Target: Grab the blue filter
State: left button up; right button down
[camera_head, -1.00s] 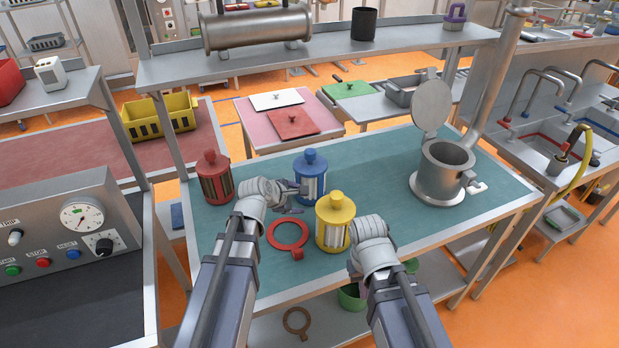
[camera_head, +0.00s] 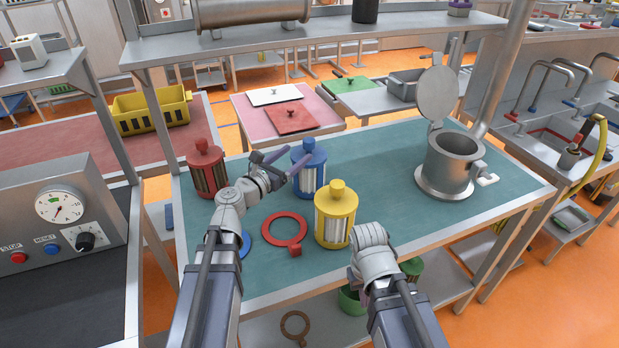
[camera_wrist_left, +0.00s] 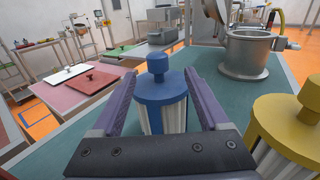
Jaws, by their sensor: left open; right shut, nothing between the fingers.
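The blue filter (camera_head: 308,168) stands upright on the teal table top (camera_head: 385,165), a blue-capped canister with pale sides. My left gripper (camera_head: 296,160) is open beside it, its fingers pointing toward it. In the left wrist view the blue filter (camera_wrist_left: 161,95) shows between the two purple fingers, with visible gaps on both sides. The yellow filter (camera_head: 335,215) stands nearer me, to the right of my left gripper; it also shows at the right of the left wrist view (camera_wrist_left: 285,135). The fingers of my right gripper are hidden; only its wrist shows, near the front table edge.
A red filter (camera_head: 206,168) stands at the left of the table. A red ring (camera_head: 268,226) lies flat before the yellow filter, and a blue ring (camera_head: 243,247) is partly behind my left arm. A metal pot with open lid (camera_head: 448,165) stands at the right. The table's middle right is clear.

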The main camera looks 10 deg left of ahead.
aim_at(305, 144)
pick_arm(q)
jog(key=shift+w, duration=0.1)
jog(key=shift+r+x, duration=0.2)
jog(key=shift+x, duration=3.65)
jog(key=shift+a, duration=0.1)
grip_shut()
